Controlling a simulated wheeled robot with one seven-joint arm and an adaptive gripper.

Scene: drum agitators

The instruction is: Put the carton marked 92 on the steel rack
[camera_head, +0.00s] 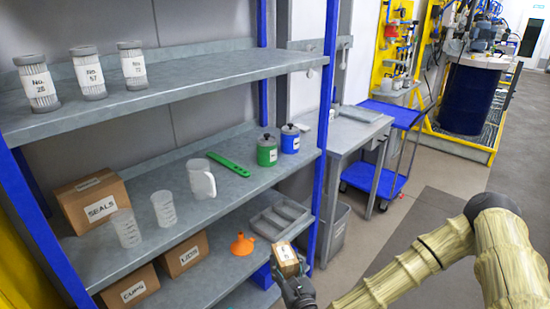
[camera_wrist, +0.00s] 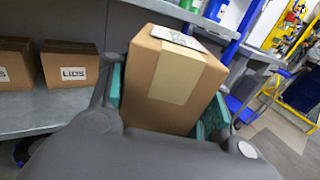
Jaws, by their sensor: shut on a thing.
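A small brown carton (camera_head: 285,261) with a white label is in my gripper (camera_head: 298,284), in front of the right end of the steel rack (camera_head: 225,80). The label is too small to read in the head view. In the wrist view the carton (camera_wrist: 172,85) fills the space between the teal finger pads, tilted, with tan tape down its near side and part of a white label on top. My gripper is shut on it. The rack has grey shelves and blue uprights. The carton is held beside a lower shelf; I cannot tell whether it touches the rack.
The middle shelf holds a SEALS carton (camera_head: 92,203), clear beakers, a white jug (camera_head: 198,180), a green tool (camera_head: 229,165) and two canisters. Below are CUPS and LIDS cartons, an orange funnel (camera_head: 242,244) and a grey tray (camera_head: 280,217). A bench and blue cart (camera_head: 375,180) stand right.

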